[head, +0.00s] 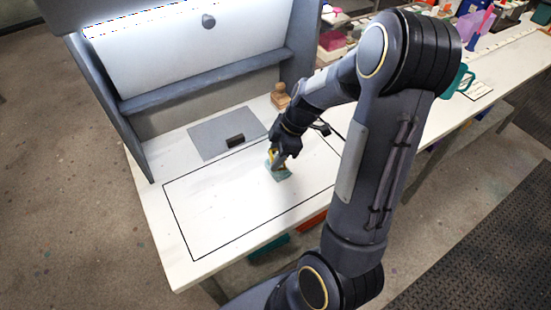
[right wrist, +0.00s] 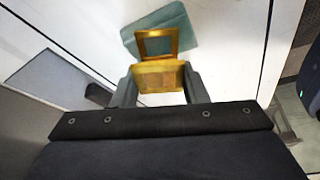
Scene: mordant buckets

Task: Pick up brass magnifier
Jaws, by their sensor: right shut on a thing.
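The brass magnifier (right wrist: 157,76) is a folded-open gold piece with a square window. In the right wrist view it sits between the fingers of my right gripper (right wrist: 158,92), which is shut on it. Its far leaf overlaps a teal-grey cloth (right wrist: 176,24) that lies on the white table. In the head view my right gripper (head: 274,162) reaches down over the teal cloth (head: 279,172), and only a bit of gold shows by the fingers. I cannot tell whether the magnifier touches the cloth. My left gripper is not in view.
A black outlined rectangle (head: 205,228) marks the mostly clear white tabletop. Behind it are a grey mat (head: 205,135), a small black block (head: 235,140) and a wooden stamp-like piece (head: 280,96). A grey hooded booth stands at the back. Several things crowd the far right table.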

